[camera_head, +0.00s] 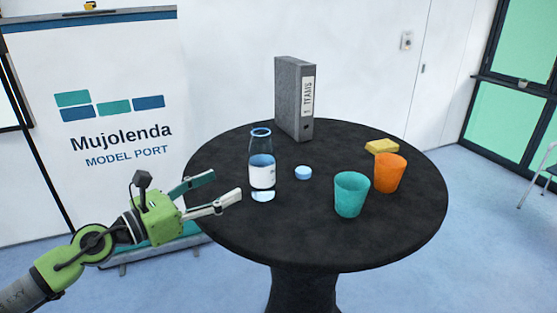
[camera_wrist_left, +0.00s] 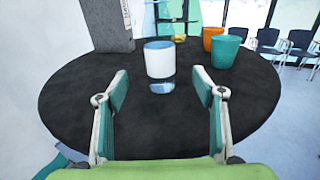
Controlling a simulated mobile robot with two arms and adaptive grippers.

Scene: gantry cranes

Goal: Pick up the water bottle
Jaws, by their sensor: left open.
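The water bottle (camera_head: 262,176) stands upright on the left part of the round black table. It is clear, with a blue rim, a white label and bluish water in it. In the left wrist view the bottle (camera_wrist_left: 159,62) is straight ahead, its label and bluish base showing between the fingertips. My left gripper (camera_head: 227,184) reaches in from the left at about the bottle's lower height. Its fingers are open and empty, with the bottle just beyond the tips. In the wrist view the open fingers (camera_wrist_left: 160,76) flank the bottle's line. My right gripper is not in view.
The black table (camera_head: 330,245) also holds a grey binder (camera_head: 288,100) behind the bottle, a small blue cap (camera_head: 303,173) to its right, a teal cup (camera_head: 351,195), an orange cup (camera_head: 389,174) and a yellow sponge-like block (camera_head: 382,146). The front table area is clear.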

